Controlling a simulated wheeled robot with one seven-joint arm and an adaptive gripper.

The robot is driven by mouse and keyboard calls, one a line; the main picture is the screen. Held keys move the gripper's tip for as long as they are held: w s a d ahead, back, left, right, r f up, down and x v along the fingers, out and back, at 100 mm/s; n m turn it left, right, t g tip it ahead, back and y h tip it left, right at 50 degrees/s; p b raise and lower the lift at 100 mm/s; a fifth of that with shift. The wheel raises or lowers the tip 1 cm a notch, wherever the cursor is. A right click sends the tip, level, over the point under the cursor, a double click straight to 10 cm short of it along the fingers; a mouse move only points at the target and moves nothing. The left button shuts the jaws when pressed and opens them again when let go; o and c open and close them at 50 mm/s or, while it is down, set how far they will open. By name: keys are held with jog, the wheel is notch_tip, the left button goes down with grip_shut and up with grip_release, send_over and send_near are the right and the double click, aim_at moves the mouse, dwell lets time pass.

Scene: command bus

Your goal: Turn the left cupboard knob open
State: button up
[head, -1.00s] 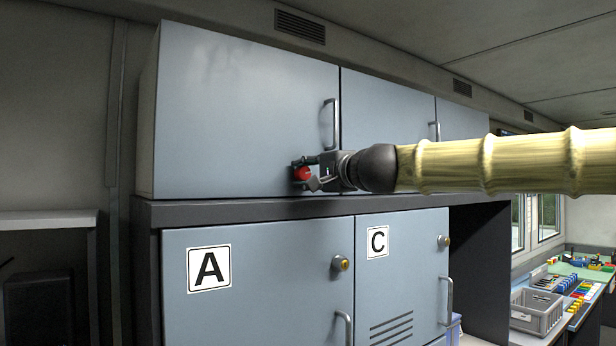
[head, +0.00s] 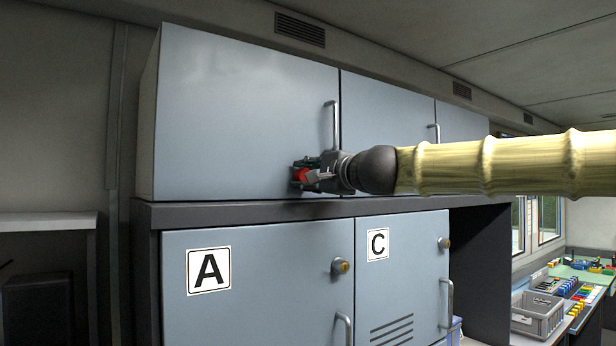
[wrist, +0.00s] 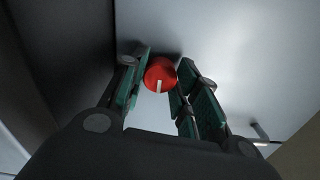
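The red knob (head: 301,175) with a white mark sits near the lower right corner of the upper left cupboard door (head: 235,110). In the wrist view the knob (wrist: 160,72) is between the two green-padded fingers, its white mark toward the lower side. My gripper (head: 306,174) comes in from the right. The gripper hides part of the knob in the head view.
A bar handle (head: 332,125) stands on the same door above my gripper. A dark ledge (head: 250,212) runs just below. Lower lockers marked A (head: 209,270) and C (head: 378,245) are shut. A grey crate (head: 537,314) stands at lower right.

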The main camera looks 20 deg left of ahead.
jog(key=o, duration=0.4)
jog(key=shift+a, duration=0.1)
jog(key=v, duration=1.2)
dwell(0.3)
